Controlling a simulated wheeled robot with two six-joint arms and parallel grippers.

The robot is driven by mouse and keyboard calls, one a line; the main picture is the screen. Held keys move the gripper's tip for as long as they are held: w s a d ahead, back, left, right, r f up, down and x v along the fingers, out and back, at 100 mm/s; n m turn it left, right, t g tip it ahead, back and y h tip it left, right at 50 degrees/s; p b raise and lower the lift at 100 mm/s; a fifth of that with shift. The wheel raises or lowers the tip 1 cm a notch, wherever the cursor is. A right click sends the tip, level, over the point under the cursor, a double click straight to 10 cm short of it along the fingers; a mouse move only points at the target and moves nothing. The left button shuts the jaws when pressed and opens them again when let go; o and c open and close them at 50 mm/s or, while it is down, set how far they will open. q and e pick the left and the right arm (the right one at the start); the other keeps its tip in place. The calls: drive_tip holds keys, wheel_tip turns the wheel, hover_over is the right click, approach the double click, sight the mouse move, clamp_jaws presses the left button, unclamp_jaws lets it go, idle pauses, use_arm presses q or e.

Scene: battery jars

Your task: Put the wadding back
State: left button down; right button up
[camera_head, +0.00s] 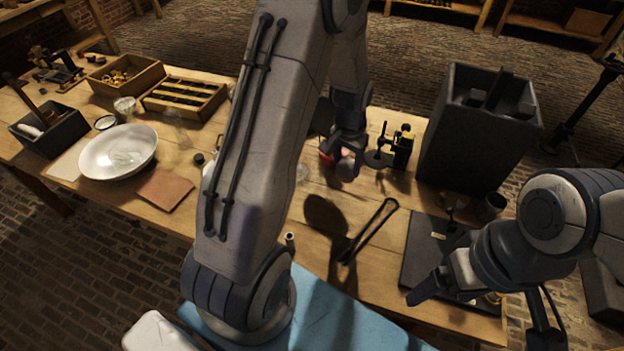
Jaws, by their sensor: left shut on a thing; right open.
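My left gripper (346,158) is past the middle of the table, shut on a small pale lump (346,168) that looks like wadding; the fingers hide part of it. A red thing (326,158) shows just left of it, partly hidden. My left arm covers the middle of the table, and I cannot make out any jar behind it.
A tall dark bin (470,150) and a small black-and-brass device (402,147) stand right of my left gripper. A dark long-handled tool (368,230) lies in front. At left are a white bowl (118,152), a brown sheet (164,190) and wooden trays (185,97).

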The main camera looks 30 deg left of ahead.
use_arm(q)
drive_tip(key=shift+m, duration=0.5)
drive_tip(key=a+f, duration=0.3)
drive_tip(key=a, duration=0.3)
drive_tip(key=w+a+f, duration=0.1)
drive_tip(key=a+f, duration=0.2)
drive_tip(key=a, duration=0.3)
drive_tip(key=a+f+p, duration=0.1)
drive_tip(key=a+f, duration=0.1)
drive_tip(key=a, duration=0.5)
drive_tip(key=shift+w+f, duration=0.3)
drive_tip(key=shift+f, duration=0.1)
wheel_tip(320, 180, down, 4)
drive_tip(key=shift+a+r+p, duration=0.1)
drive_tip(key=shift+a+p, duration=0.05)
drive_tip(key=shift+p, duration=0.45)
drive_tip(key=shift+f, duration=0.2)
use_arm(e)
drive_tip(key=shift+r, duration=0.35)
use_arm(q)
drive_tip(key=shift+f, duration=0.2)
drive_tip(key=shift+c, duration=1)
unclamp_jaws()
drive_tip(key=shift+r, duration=0.1)
use_arm(e)
drive_tip(key=shift+f, duration=0.15)
